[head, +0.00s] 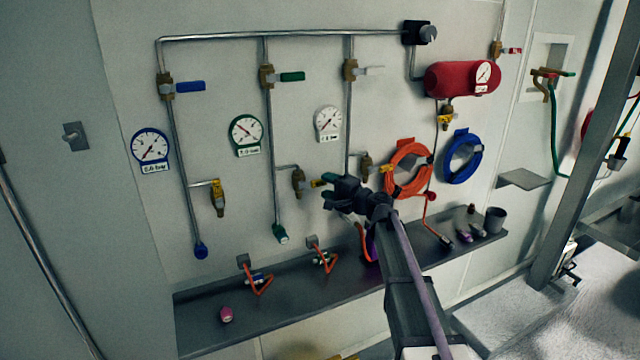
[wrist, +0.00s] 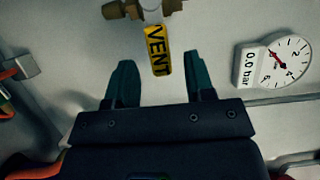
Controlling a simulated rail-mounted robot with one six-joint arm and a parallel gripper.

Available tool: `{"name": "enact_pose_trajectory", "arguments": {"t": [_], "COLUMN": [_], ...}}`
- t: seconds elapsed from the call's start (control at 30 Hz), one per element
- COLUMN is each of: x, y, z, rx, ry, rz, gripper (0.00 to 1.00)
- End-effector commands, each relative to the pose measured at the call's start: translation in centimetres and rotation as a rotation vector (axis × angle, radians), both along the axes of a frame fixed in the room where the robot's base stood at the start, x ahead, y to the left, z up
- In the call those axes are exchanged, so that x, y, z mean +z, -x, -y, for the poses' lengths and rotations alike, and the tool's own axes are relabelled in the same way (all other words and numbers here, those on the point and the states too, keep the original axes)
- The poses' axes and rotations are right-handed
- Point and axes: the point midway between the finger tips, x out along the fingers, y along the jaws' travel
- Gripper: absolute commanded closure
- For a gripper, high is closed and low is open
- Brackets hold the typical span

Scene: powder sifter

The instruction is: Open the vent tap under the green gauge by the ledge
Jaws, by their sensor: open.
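The green-rimmed gauge (head: 246,132) hangs on the wall in the head view. Right of and below it, a brass vent tap (head: 298,182) sits on a short branch of the pipe. Its yellow handle (head: 318,183) points right, across the tap body. In the wrist view the tap body (wrist: 140,9) runs across the top edge, and the handle (wrist: 158,50) reads VENT. My gripper (head: 329,190) comes from the right. In the wrist view my gripper (wrist: 159,76) is open, its two green fingers either side of the handle's outer end, with visible gaps.
A white gauge (head: 327,122) is above my gripper, also in the wrist view (wrist: 286,62). Another brass tap (head: 366,163) and an orange hose coil (head: 408,168) are to the right. The ledge (head: 300,300) below holds a pink object (head: 227,314) and orange-looped items.

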Motion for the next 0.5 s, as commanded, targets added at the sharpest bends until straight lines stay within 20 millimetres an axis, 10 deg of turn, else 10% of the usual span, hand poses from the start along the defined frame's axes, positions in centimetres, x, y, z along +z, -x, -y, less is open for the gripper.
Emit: {"name": "enact_pose_trajectory", "arguments": {"t": [0.5], "x": [0.0], "y": [-2.6], "z": [-2.5], "rx": [0.0], "ry": [0.001], "rz": [0.0], "gripper": [0.54]}}
